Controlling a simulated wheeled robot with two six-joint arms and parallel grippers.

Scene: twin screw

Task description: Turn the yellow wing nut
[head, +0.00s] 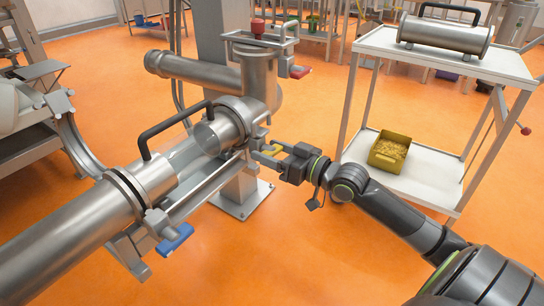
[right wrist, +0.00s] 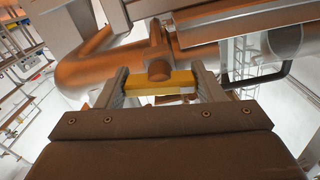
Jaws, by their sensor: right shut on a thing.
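The yellow wing nut (head: 265,149) sits on the side of the clamp at the right end of the steel pipe assembly in the head view. My right gripper (head: 264,157) reaches it from the right, its fingers at the nut. In the right wrist view the wing nut (right wrist: 162,82) is a yellow bar between the two fingers (right wrist: 160,90) of the right gripper, which is shut on it. My left gripper is not in view.
A blue handle (head: 176,238) hangs under the left part of the pipe. A white two-shelf cart (head: 425,181) stands to the right, with a steel cylinder (head: 445,34) on top and a yellow bin (head: 389,151) below. Orange floor lies open between.

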